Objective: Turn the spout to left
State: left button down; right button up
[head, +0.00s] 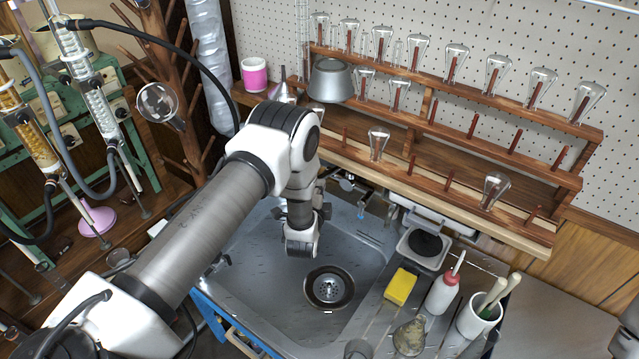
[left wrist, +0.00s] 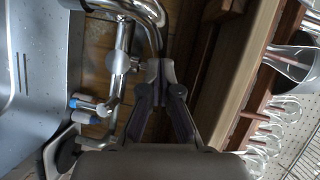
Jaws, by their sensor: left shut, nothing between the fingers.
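The chrome spout (left wrist: 150,12) is a curved pipe at the top middle of the left wrist view, joined to a straighter chrome tap body (left wrist: 120,62). My left gripper (left wrist: 160,68) is shut and empty, its two dark fingers meeting at the tips. The tips lie just below the lower end of the curved pipe in that view; I cannot tell whether they touch it. In the head view my left arm reaches over the sink and hides most of the gripper and spout. A little of the tap (head: 348,184) shows beside the wrist.
The steel sink (head: 260,275) with its round drain (head: 329,288) lies below my wrist. A wooden rack (head: 460,215) with glass flasks overhangs the tap side. A yellow sponge (head: 401,287) and a white bottle (head: 442,293) stand right of the basin.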

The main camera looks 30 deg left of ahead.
pick_arm(q)
jog(key=a, duration=0.1)
jog(key=w+a+b, duration=0.1)
jog(key=a+b, duration=0.1)
jog(key=shift+w+a+f, duration=0.25)
pick_arm(e)
notch_tip(320, 180, down, 2)
jog(key=shift+w+f, duration=0.1)
jog(key=shift+f, duration=0.1)
pick_arm(q)
jog(key=shift+w+a, duration=0.15)
jog(key=shift+a, duration=0.05)
pick_arm(e)
jog(key=shift+w, duration=0.1)
pick_arm(q)
jog(key=shift+d+r, duration=0.1)
pick_arm(e)
jog(key=shift+d, duration=0.1)
